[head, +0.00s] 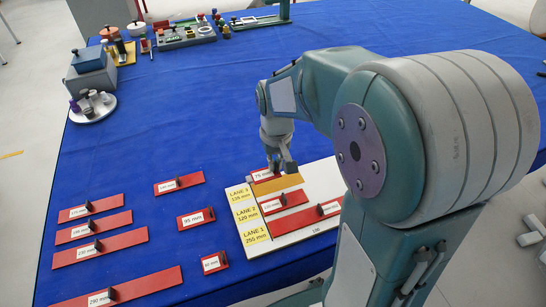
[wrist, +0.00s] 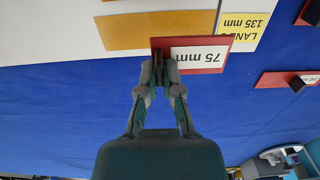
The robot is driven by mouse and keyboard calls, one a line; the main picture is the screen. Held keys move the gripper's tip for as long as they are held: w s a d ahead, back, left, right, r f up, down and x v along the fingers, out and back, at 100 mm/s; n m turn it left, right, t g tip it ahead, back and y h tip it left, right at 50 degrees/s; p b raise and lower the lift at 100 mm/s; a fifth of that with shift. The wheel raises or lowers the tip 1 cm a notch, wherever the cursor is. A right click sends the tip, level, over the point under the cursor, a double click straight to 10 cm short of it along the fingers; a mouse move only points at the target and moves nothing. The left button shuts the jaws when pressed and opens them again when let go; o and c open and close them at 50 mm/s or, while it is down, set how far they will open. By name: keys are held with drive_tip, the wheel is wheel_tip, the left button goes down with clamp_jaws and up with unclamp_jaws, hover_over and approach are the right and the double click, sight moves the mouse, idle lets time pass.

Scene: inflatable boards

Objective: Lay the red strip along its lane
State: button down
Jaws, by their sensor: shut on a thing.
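My gripper (head: 280,165) is shut on the black knob of a short red strip (head: 262,174) labelled 75 mm. In the wrist view the gripper (wrist: 165,65) grips that red strip (wrist: 215,48) near one end. The strip is at the label end of the orange lane 3 (head: 288,185), marked 135 mm, and partly overhangs the white board's (head: 316,172) far edge. I cannot tell whether it touches the board. The orange lane also shows in the wrist view (wrist: 140,30). Lane 2 holds a red strip (head: 292,196); lane 1 holds red strip material (head: 295,220).
Several loose red strips lie on the blue table (head: 170,140) left of the board, including a 95 mm one (head: 190,220) and a 290 mm one (head: 140,287). A grey box (head: 92,75) and a round tray (head: 88,112) stand at the far left. The table behind the board is clear.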

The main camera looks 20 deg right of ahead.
sight(276, 182)
drive_tip(key=shift+d+f, duration=0.2)
drive_tip(key=shift+f, duration=0.4)
drive_tip(key=shift+d+f, duration=0.15)
drive_tip(key=shift+f, duration=0.45)
drive_tip(key=shift+a+f, duration=0.45)
drive_tip(key=shift+f, duration=0.35)
drive_tip(key=shift+d, duration=0.25)
drive_tip(key=shift+a, duration=0.15)
drive_tip(key=shift+f, duration=0.15)
drive_tip(key=shift+f, duration=0.4)
idle(0.6)
